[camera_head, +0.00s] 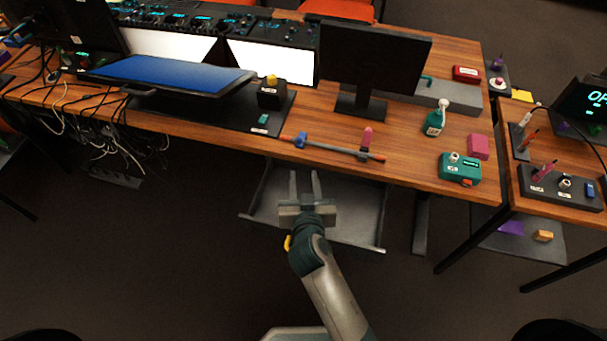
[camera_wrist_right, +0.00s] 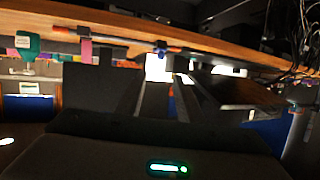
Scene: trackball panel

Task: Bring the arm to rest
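My right gripper (camera_head: 305,178) is in front of the wooden desk, below its front edge in the head view. Its two fingers point toward the desk and stand apart with nothing between them. In the right wrist view the fingers of my right gripper (camera_wrist_right: 169,95) also show a gap. My right arm reaches up from the bottom of the head view. A black box with a yellow ball (camera_head: 271,79) stands on a dark mat (camera_head: 205,115) on the desk, apart from the gripper. My left gripper does not show.
A bar with blue and pink pieces (camera_head: 325,149) lies along the desk's front edge. A spray bottle (camera_head: 435,122), a teal box (camera_head: 460,171) and a pink block (camera_head: 478,146) are at right. Cables (camera_head: 100,115) hang at left.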

